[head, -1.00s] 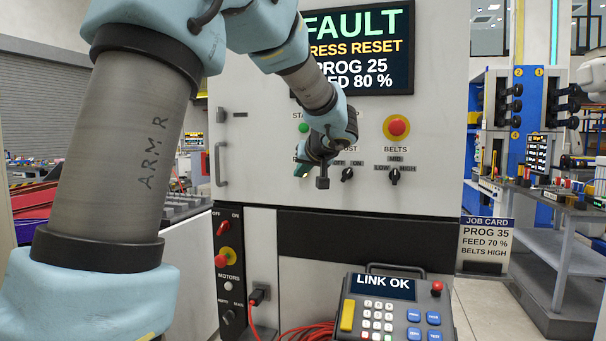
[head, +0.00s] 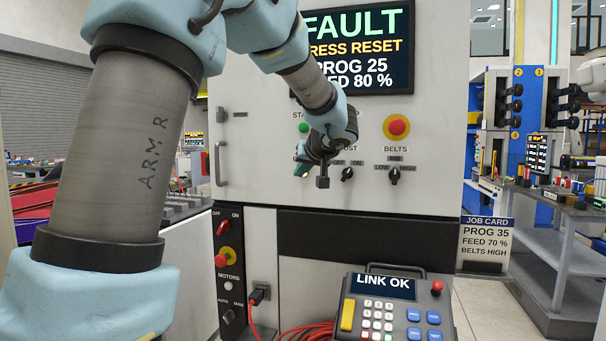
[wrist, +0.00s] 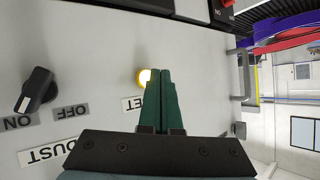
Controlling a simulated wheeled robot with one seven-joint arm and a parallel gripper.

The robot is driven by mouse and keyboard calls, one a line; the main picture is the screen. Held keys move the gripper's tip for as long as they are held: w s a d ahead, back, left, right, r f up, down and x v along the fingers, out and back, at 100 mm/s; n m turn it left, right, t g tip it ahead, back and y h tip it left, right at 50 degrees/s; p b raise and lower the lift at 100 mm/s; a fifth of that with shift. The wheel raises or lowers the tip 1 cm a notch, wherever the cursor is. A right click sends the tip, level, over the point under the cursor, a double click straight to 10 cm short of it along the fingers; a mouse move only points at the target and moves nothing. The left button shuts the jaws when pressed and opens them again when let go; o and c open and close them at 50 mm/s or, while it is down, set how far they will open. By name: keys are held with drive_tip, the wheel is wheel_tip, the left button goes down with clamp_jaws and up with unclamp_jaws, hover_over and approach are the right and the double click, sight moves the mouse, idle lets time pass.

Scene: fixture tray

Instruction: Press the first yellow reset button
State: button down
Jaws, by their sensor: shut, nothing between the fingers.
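The yellow reset button (wrist: 143,78) glows on the white panel in the wrist view, above a partly covered label ending in "ET". My gripper's green fingers (wrist: 160,72) are shut together with nothing between them. Their tips overlap the button's right edge in that view; I cannot tell whether they touch it. In the head view my gripper (head: 303,169) is at the panel below the green start button (head: 304,128), and it hides the reset button. The screen (head: 358,48) reads FAULT, PRESS RESET, PROG 25, FEED 80 %.
The off/on knob (head: 347,174) is close right of my gripper; it also shows in the wrist view (wrist: 35,90). A red mushroom button (head: 397,127) and the belts knob (head: 395,176) are farther right. A pendant (head: 393,308) is below. A door handle (head: 219,164) is left.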

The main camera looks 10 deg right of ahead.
drive_tip(key=shift+w+d+f, duration=0.1)
drive_tip(key=shift+w+d+b, duration=0.1)
drive_tip(key=shift+w+b, duration=0.15)
drive_tip(key=shift+b, duration=0.15)
drive_tip(key=shift+w+d, duration=0.2)
drive_tip(key=shift+w, duration=0.2)
idle(0.6)
drive_tip(key=shift+s+b, duration=0.1)
drive_tip(key=shift+b, duration=0.25)
drive_tip(key=shift+s+a+b, duration=0.4)
drive_tip(key=shift+s+b, duration=0.3)
drive_tip(key=shift+b, duration=0.15)
